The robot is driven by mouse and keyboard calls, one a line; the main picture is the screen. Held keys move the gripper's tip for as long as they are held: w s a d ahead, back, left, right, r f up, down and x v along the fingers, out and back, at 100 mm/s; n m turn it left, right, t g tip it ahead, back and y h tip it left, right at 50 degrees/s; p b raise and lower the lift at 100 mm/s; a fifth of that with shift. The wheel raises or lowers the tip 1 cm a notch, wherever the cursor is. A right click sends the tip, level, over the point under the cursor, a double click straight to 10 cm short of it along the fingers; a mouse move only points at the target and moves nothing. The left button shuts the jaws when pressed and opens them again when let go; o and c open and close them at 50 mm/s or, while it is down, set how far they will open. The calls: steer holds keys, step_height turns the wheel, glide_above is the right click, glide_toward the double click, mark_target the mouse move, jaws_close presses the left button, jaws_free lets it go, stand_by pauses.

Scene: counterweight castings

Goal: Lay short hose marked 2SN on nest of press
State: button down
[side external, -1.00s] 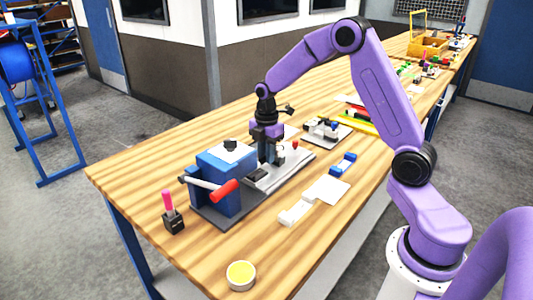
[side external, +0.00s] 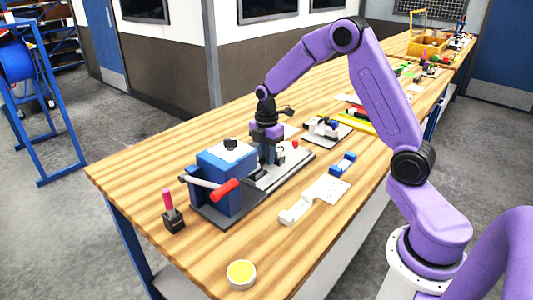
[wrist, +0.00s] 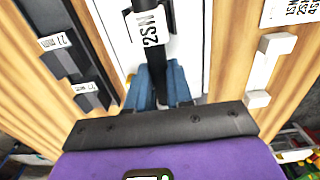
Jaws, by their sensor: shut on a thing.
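My gripper (side external: 267,160) is low over the pale plate beside the blue press (side external: 225,180), which has a red-ended lever. In the wrist view my gripper's blue fingers (wrist: 161,88) are closed on a black hose (wrist: 150,70). The hose carries a white label marked 2SN (wrist: 149,27) and runs up out of the top of the picture. The pale plate (wrist: 190,60) lies under the hose. The nest is not clearly seen, and I cannot tell whether the hose touches it.
Two dark blocks with millimetre labels (wrist: 60,60) are left in the wrist view. A white card (side external: 327,190) and blue item (side external: 343,164) lie right of the press.

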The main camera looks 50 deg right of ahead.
steer(key=shift+f, duration=0.3)
steer(key=c, duration=0.9)
jaws_free()
steer(key=shift+r, duration=3.5)
